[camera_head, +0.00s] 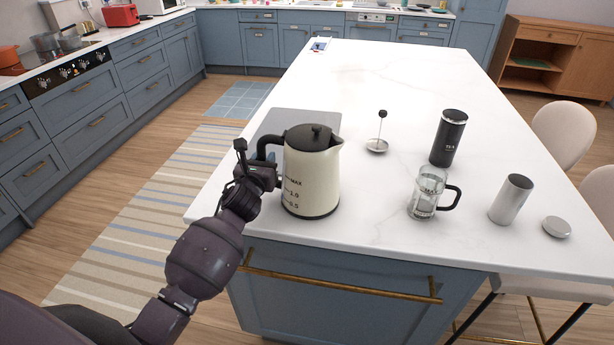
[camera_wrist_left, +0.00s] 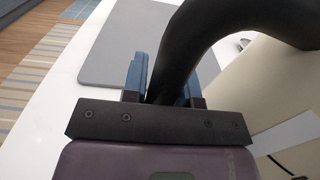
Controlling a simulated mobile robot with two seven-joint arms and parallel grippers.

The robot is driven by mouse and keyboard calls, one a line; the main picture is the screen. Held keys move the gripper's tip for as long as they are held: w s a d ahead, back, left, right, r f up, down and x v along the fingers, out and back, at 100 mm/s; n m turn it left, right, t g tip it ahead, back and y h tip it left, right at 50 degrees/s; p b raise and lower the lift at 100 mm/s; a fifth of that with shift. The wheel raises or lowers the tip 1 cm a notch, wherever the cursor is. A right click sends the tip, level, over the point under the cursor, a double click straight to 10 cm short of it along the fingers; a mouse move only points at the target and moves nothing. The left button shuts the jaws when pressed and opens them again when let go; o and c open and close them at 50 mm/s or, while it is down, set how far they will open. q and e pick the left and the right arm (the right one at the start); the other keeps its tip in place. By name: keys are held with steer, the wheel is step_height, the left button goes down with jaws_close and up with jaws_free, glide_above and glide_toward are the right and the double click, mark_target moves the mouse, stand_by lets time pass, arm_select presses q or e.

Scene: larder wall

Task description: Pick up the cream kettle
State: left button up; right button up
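The cream kettle (camera_head: 311,178) stands upright near the front left edge of the white island top, its black lid on and its black handle toward the left. My left gripper (camera_head: 268,168) is at the handle from the left. In the left wrist view the dark handle (camera_wrist_left: 180,60) passes between the two blue-tipped fingers of my left gripper (camera_wrist_left: 166,85) and fills the gap, so it looks shut on the handle. The kettle's cream body (camera_wrist_left: 270,90) shows at the right there. The kettle's base seems to rest on the island. My right gripper is not in view.
A grey board (camera_head: 290,122) lies behind the kettle. To the right stand a glass press jug (camera_head: 424,195), a black tumbler (camera_head: 448,138), a steel cup (camera_head: 511,200), its round lid (camera_head: 556,228) and a plunger (camera_head: 378,145). The island's far part is mostly clear.

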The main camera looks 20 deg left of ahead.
arm_select(q)
jaws_close()
steer(key=shift+r, duration=0.1)
stand_by(0.4)
steer(key=shift+w+r, duration=0.1)
stand_by(0.3)
